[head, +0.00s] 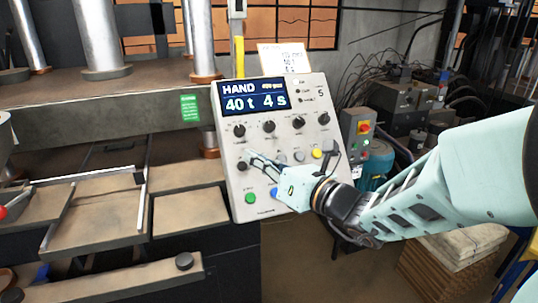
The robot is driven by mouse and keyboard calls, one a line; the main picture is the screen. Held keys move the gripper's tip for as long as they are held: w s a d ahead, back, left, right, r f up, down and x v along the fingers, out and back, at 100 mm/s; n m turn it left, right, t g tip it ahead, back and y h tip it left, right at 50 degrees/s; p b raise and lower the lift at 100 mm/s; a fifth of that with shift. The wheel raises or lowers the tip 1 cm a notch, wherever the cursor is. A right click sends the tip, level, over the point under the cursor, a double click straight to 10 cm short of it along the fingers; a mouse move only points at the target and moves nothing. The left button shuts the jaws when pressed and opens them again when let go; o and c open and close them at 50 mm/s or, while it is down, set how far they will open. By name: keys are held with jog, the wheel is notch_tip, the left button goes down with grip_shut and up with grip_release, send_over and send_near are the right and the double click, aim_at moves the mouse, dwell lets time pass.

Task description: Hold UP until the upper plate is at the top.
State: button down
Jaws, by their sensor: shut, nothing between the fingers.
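The control panel (238,208) faces me in the middle, its screen (252,97) reading HAND, 40 t and 4 s. Knobs sit below the screen, then a row of buttons, with a yellow button (317,153), a green button (251,198) and a blue button (275,193) partly behind my gripper. My gripper (252,158) is shut and empty, its tips in front of the panel's left part near a dark knob (242,166). I cannot tell whether the tips touch the panel. Labels are too small to read, so UP is not identifiable. A thick press plate (110,108) spans the left.
Steel columns (98,40) rise at upper left. Trays (100,217) lie in the press below the plate. A small box with a red button (364,127) and a blue motor (377,165) stand right of the panel. A stack of sacks (455,247) lies at lower right.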

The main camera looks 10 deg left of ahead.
aim_at(242, 166)
dwell(0.4)
jog(key=w+a+f+b, duration=0.2)
jog(key=w+f, duration=0.1)
jog(key=w+a+f+b, duration=0.1)
jog(key=w+f+b, duration=0.1)
jog(key=shift+w+a+f, duration=0.25)
jog(key=shift+w+a, duration=0.05)
jog(key=shift+w, duration=0.1)
jog(key=shift+b, duration=0.3)
dwell(1.1)
jog(key=shift+w+a+f+b, duration=0.15)
jog(key=shift+w+f+b, duration=0.15)
